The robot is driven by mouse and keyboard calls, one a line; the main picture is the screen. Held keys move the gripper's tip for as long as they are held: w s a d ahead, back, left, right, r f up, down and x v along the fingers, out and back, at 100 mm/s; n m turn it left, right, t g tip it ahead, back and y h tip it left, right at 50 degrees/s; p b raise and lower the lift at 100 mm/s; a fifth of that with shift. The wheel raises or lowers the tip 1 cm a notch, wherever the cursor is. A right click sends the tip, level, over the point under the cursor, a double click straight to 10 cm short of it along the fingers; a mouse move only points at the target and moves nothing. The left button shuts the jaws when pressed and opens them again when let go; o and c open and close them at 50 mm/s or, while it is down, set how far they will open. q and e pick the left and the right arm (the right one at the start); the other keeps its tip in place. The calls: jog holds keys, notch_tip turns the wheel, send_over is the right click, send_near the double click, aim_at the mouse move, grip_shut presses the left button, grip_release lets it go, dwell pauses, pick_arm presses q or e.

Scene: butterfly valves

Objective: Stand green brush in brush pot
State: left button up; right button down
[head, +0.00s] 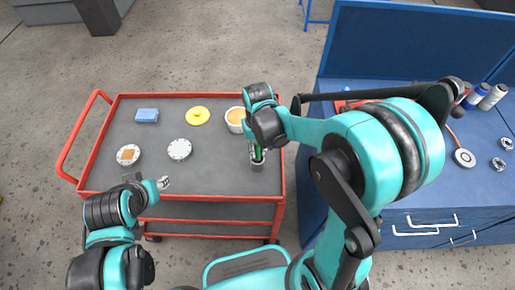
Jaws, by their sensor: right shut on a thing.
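My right gripper (256,146) is over the right front part of the red cart's top, pointing down and shut on the green brush (258,154). Only a short green part of the brush shows. A small dark grey brush pot (257,166) stands on the cart right below the gripper. The brush's lower end appears to be at or inside the pot's mouth; I cannot tell how deep. My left gripper (164,184) is over the cart's front edge, away from the brush, with no object seen in it; its fingers are too small to read.
A blue workbench (405,222) stands to the right.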

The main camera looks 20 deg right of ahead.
jog(key=c, duration=1.4)
grip_release()
jog(key=shift+o, duration=0.2)
notch_tip(320, 180, up, 12)
jog(key=shift+s, duration=0.1)
jog(key=s+d+t, duration=0.4)
jog(key=s+t, duration=0.3)
jog(key=s, duration=0.3)
jog(key=shift+d+f, duration=0.2)
jog(key=shift+d, duration=0.15)
